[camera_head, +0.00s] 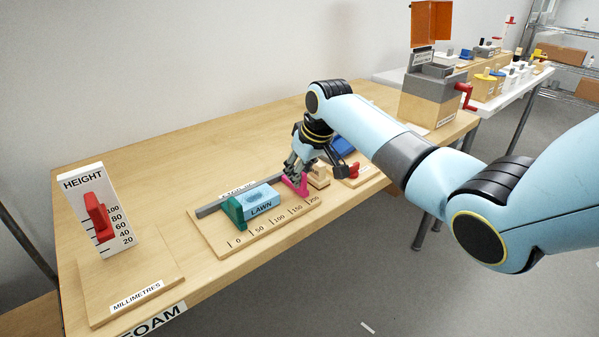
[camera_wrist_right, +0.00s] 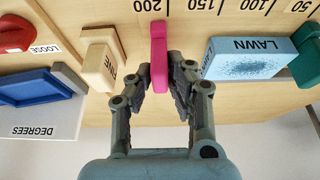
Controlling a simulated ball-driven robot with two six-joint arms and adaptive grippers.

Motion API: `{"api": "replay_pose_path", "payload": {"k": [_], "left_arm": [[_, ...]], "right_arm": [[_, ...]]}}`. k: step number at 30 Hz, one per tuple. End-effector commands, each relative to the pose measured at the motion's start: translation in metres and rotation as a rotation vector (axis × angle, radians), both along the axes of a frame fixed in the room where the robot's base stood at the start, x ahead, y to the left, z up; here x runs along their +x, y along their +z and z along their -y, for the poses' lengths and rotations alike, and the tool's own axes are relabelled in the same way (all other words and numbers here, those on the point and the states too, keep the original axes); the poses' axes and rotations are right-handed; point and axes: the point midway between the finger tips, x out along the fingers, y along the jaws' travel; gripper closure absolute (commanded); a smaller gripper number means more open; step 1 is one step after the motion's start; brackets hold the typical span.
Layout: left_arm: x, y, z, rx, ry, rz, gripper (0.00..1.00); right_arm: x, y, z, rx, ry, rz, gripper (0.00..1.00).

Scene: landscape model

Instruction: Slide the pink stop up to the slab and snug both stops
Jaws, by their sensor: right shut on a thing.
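The light-blue slab marked LAWN (camera_head: 262,208) lies on a wooden measuring board (camera_head: 225,243) with a printed scale. A green stop (camera_head: 233,212) stands at its left end, near the 0 mark. The pink stop (camera_head: 301,187) stands beyond its right end. My right gripper (camera_head: 292,172) is shut on the pink stop. In the right wrist view the fingers (camera_wrist_right: 160,78) clasp the pink stop (camera_wrist_right: 158,45) from both sides, and a gap separates it from the slab (camera_wrist_right: 248,60). The green stop (camera_wrist_right: 306,62) looks close against the slab's other end. My left gripper is out of view.
A wooden block (camera_wrist_right: 99,58) stands beside the pink stop, away from the slab. A red part labelled LOOSE (camera_wrist_right: 15,35) and a blue tray (camera_wrist_right: 38,86) lie beyond it. A white HEIGHT gauge (camera_head: 90,205) with a red slider stands at the left.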

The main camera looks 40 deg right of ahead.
Motion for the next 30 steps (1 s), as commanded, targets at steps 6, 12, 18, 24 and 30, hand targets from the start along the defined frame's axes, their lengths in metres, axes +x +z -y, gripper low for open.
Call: {"api": "replay_pose_path", "payload": {"k": [6, 12, 18, 24, 30], "left_arm": [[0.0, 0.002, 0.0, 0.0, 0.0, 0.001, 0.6], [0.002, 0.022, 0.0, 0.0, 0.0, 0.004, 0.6], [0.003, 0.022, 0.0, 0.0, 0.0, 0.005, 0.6], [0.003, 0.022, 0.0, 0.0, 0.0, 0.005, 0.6], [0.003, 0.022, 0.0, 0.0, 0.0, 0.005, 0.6]], "right_arm": [[0.0, 0.001, -0.001, 0.0, 0.0, -0.001, 1.0], [-0.002, 0.004, -0.022, 0.003, 0.0, -0.001, 1.0], [-0.002, 0.0, -0.026, 0.001, 0.0, 0.0, 1.0], [-0.002, 0.0, -0.026, 0.0, 0.0, 0.0, 0.73], [-0.002, 0.0, -0.026, 0.0, 0.0, 0.0, 0.62]]}}
